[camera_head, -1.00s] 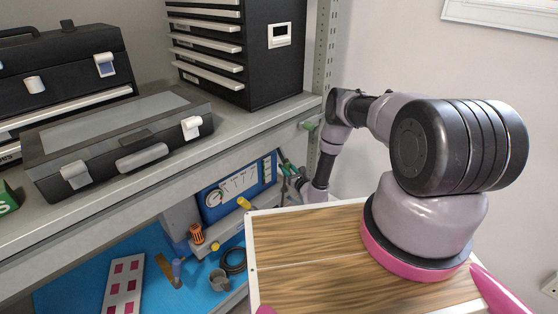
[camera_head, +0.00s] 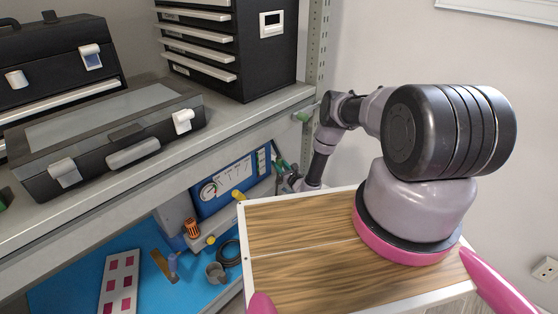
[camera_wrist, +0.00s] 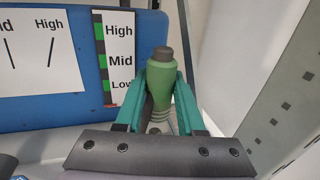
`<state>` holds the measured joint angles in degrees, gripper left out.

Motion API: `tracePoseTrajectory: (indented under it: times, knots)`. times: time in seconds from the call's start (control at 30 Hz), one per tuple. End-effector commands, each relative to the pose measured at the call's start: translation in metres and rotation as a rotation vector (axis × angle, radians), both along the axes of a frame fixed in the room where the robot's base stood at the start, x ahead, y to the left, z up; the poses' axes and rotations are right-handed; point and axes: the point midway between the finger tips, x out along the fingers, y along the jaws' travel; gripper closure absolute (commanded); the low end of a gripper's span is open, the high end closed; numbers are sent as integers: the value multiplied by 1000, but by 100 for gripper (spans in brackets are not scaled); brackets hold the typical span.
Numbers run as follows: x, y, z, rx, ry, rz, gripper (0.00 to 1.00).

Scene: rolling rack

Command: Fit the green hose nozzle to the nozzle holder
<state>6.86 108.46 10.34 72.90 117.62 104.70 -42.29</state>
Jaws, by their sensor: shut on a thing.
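The green hose nozzle (camera_wrist: 160,85) has a dark tip and stands roughly upright in the wrist view. My gripper (camera_wrist: 160,105), with teal fingers, is shut around its sides. In the head view my gripper (camera_head: 284,169) is small and partly hidden, at the right end of the lower shelf near the blue panel; the nozzle is hard to make out there. I cannot make out the nozzle holder for certain in either view.
A blue panel (camera_head: 228,186) with a gauge stands just left of my gripper; its High, Mid and Low strip (camera_wrist: 119,60) is close to the nozzle. A rack post (camera_head: 318,45) and the upper shelf (camera_head: 225,118) bound the space.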

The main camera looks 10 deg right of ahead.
Motion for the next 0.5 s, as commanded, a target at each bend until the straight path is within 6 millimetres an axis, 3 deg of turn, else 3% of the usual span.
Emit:
tracePoseTrajectory:
  times: [0.2, 0.5]
  knots:
    - [0, -1, -21, 0, 0, -1, 100]
    - [0, 0, -21, 0, 0, 0, 100]
